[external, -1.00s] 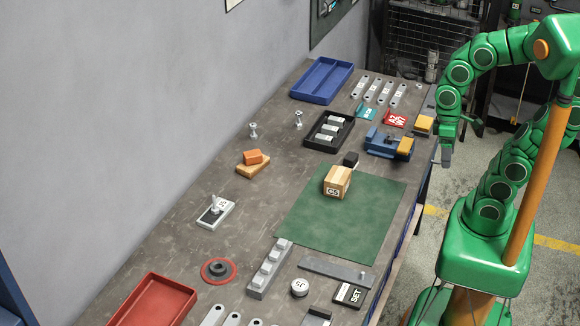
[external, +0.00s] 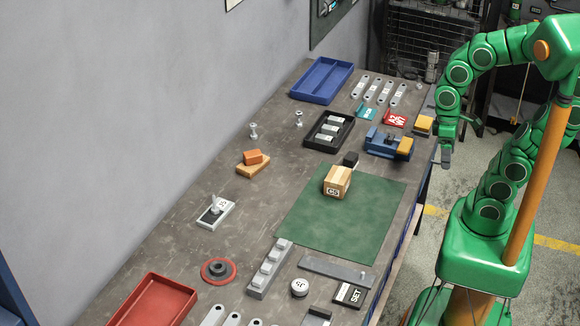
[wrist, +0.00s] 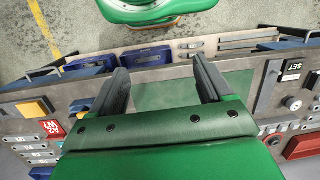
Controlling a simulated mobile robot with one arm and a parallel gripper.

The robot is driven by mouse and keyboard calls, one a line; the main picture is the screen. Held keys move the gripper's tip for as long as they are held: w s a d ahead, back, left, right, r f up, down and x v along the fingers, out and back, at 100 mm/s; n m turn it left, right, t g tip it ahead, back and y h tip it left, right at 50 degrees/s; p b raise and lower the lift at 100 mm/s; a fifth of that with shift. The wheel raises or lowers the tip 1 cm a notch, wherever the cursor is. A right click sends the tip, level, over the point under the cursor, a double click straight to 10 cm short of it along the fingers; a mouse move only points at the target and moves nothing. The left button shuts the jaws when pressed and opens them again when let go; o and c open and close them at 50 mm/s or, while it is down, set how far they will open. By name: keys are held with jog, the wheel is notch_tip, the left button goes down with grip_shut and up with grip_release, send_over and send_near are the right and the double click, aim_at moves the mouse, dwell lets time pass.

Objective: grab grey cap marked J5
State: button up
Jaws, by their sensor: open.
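The grey cap (external: 300,287) is a short round piece with a white top and dark marking. It stands on the near part of the bench, left of the black SET block (external: 350,294). In the wrist view the cap (wrist: 294,103) is small at the right, well outside the fingers. My gripper (external: 446,156) hangs off the bench's right edge, far from the cap. In the wrist view my gripper (wrist: 161,68) has its two fingers spread, with nothing between them.
A grey flat bar (external: 335,271) lies just behind the cap, and a stepped grey block (external: 269,270) stands to its left. A green mat (external: 335,232) carries a wooden box (external: 337,182). A blue vise-like fixture (external: 386,143) is near my gripper.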

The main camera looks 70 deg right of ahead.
aim_at(301, 280)
jog(key=shift+d+m+h, duration=0.3)
jog(key=shift+d, duration=0.65)
jog(key=w+a+f+m+g+y, duration=0.1)
jog(key=w+a+f+m+y, duration=0.15)
jog(key=w+a, duration=0.55)
jog(key=w+a+f+m+g+y, duration=0.1)
jog(key=w+a+m+y, duration=0.2)
jog(key=a, duration=0.9)
jog(key=w+a+f+m+g+y, duration=0.15)
jog(key=w+a+y, duration=0.35)
jog(key=a, duration=0.5)
jog(key=w+a+f+m+t+y, duration=0.1)
jog(key=w+a+f+m, duration=0.2)
jog(key=w+f, duration=0.1)
jog(key=w+a+f+m+t+y, duration=0.1)
jog(key=w+a+f+m, duration=0.2)
jog(key=w+f+m, duration=0.1)
jog(key=w+a+f+m+t+y, duration=0.1)
jog(key=w+a+f+m, duration=0.2)
jog(key=w+f, duration=0.1)
jog(key=shift+w+a+f, duration=0.1)
jog(key=shift+w+f, duration=0.15)
jog(key=shift+f, duration=0.25)
jog(key=shift+x, duration=3.9)
